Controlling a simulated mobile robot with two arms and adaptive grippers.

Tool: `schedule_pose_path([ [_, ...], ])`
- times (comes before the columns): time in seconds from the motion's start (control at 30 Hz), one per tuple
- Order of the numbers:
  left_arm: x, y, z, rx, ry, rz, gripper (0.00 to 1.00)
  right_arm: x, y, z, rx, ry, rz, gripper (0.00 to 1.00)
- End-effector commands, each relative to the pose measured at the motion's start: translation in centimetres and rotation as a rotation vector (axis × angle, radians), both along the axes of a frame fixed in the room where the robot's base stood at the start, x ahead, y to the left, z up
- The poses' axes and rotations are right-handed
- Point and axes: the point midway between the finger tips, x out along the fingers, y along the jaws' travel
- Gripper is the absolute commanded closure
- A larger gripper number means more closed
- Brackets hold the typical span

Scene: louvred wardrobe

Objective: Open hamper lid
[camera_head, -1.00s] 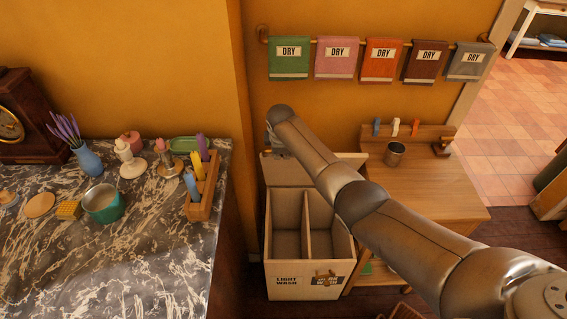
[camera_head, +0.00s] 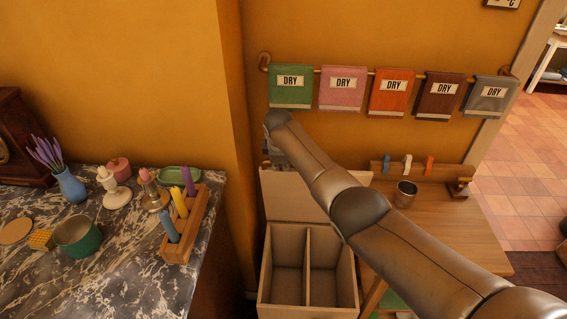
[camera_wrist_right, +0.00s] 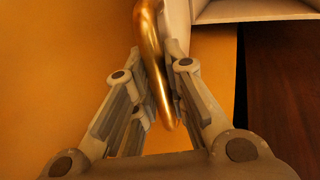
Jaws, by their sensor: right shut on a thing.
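The wooden hamper (camera_head: 308,300) stands against the yellow wall, and its two compartments are open and look empty. Its lid (camera_head: 300,196) stands raised at the back, tilted up toward the wall. My right gripper (camera_head: 276,156) is at the upper left edge of the lid, partly hidden by my own arm. In the right wrist view, my right gripper (camera_wrist_right: 160,98) is shut on a curved brass handle (camera_wrist_right: 152,50), which sits between its fingers. A pale panel edge shows above it. My left gripper is not in view.
A marble counter (camera_head: 110,270) with a vase, a teal cup and a wooden holder (camera_head: 185,230) is on the left. A wooden table (camera_head: 450,225) with a metal cup (camera_head: 405,194) is on the right. Several towels hang on a rail (camera_head: 318,72) above.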

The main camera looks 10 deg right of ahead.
Motion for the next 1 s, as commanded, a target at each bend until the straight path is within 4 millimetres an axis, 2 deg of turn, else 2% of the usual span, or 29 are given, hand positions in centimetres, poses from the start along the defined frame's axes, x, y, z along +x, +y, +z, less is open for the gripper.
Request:
schedule_pose_path([
  [0.17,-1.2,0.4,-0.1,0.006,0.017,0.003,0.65,-0.1,-0.1,-0.2,-0.006,0.005,0.003,1.0],
  [0.2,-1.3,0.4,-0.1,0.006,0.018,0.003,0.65,-0.1,-0.1,-0.2,-0.006,0.005,0.003,0.85],
  [0.37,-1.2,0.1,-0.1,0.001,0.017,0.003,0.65,-0.1,-0.1,-0.1,-0.003,0.003,0.002,0.65],
  [0.6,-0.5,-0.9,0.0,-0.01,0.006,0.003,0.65,0.0,0.0,0.0,-0.002,0.002,0.0,0.65],
  [0.77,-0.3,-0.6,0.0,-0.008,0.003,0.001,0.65,-0.1,0.0,0.3,-0.001,-0.001,0.001,0.65],
  [1.0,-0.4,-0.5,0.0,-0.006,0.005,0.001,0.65,-0.8,0.3,2.0,0.0,-0.002,0.001,0.65],
])
